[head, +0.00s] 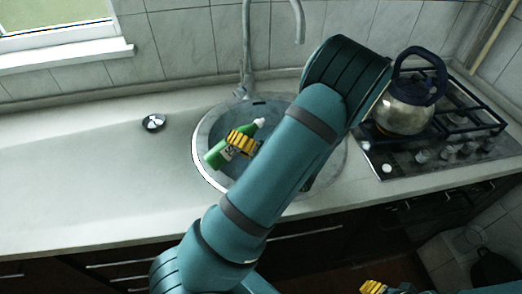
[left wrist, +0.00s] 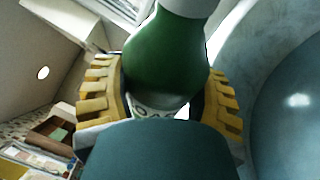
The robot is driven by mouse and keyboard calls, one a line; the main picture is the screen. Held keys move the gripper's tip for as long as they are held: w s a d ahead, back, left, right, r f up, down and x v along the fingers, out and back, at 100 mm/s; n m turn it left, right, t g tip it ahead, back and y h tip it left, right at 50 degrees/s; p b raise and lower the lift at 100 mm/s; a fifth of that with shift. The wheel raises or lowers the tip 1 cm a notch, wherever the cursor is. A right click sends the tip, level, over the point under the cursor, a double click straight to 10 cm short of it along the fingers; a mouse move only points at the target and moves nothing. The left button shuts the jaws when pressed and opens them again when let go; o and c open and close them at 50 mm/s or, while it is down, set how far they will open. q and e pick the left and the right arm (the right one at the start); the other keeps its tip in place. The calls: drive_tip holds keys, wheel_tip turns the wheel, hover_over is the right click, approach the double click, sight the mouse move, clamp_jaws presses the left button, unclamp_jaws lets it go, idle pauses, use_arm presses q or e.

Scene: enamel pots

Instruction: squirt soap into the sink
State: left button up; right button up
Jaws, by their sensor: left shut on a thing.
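My left gripper (head: 243,142) is shut on a green soap bottle (head: 214,157) with a white nozzle. The bottle is strongly tilted in the head view, its nozzle toward the upper right, over the round sink (head: 197,163). In the left wrist view, the yellow fingers of my left gripper (left wrist: 165,100) sit on both sides of the green bottle (left wrist: 160,58), and part of its white label shows. No soap stream is visible. My left arm hides the right part of the sink. Yellow fingers of my right gripper (head: 376,287) show at the bottom edge, mostly cut off.
A faucet (head: 246,60) stands behind the sink. A small round black-and-white item (head: 153,123) lies on the counter (head: 90,190) to the left, which is otherwise clear. A kettle (head: 402,112) with a dark blue handle stands on the stove (head: 455,150) at the right.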

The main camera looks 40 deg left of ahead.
use_arm(q)
drive_tip(key=shift+s, duration=0.1)
idle(0.7)
drive_tip(key=shift+s+a+m+y, duration=0.1)
drive_tip(key=shift+s+m+y, duration=0.35)
drive_tip(key=shift+m, duration=0.65)
idle(1.9)
drive_tip(key=shift+r+m+y+p, duration=0.25)
drive_tip(key=shift+r+m+p, duration=0.1)
drive_tip(key=shift+m, duration=0.15)
idle(2.1)
